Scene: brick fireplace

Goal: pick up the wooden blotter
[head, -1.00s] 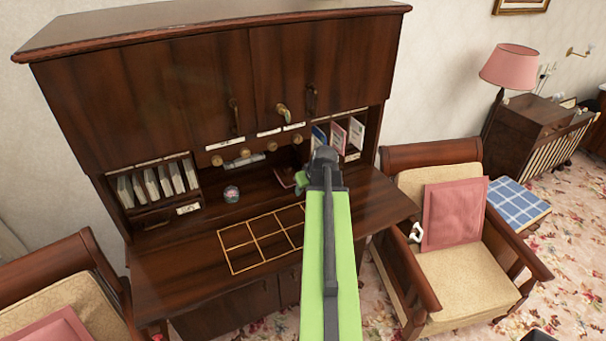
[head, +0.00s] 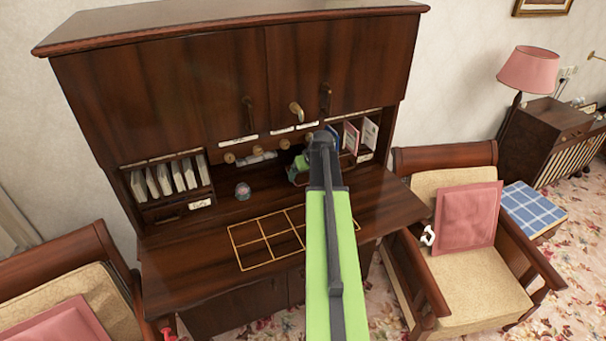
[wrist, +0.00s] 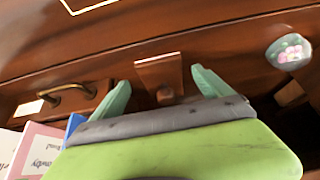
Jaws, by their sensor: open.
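The wooden blotter (wrist: 158,72) is a small reddish-brown block with a round knob at its near end in the wrist view. It lies on the desktop at the back of the desk, between the two green fingers of my gripper (wrist: 160,80). The fingers are open, with a gap on each side of the blotter; I cannot tell how high they are above the desk. In the head view my gripper (head: 301,166) reaches into the desk's back recess and mostly hides the blotter.
A round glass paperweight (head: 242,190) stands left on the desktop. A yellow grid outline (head: 265,238) marks the desk's front. Upright books (head: 368,135) are right of my gripper, with a brass-handled drawer (wrist: 95,98) below them. Armchairs flank the desk (head: 190,265).

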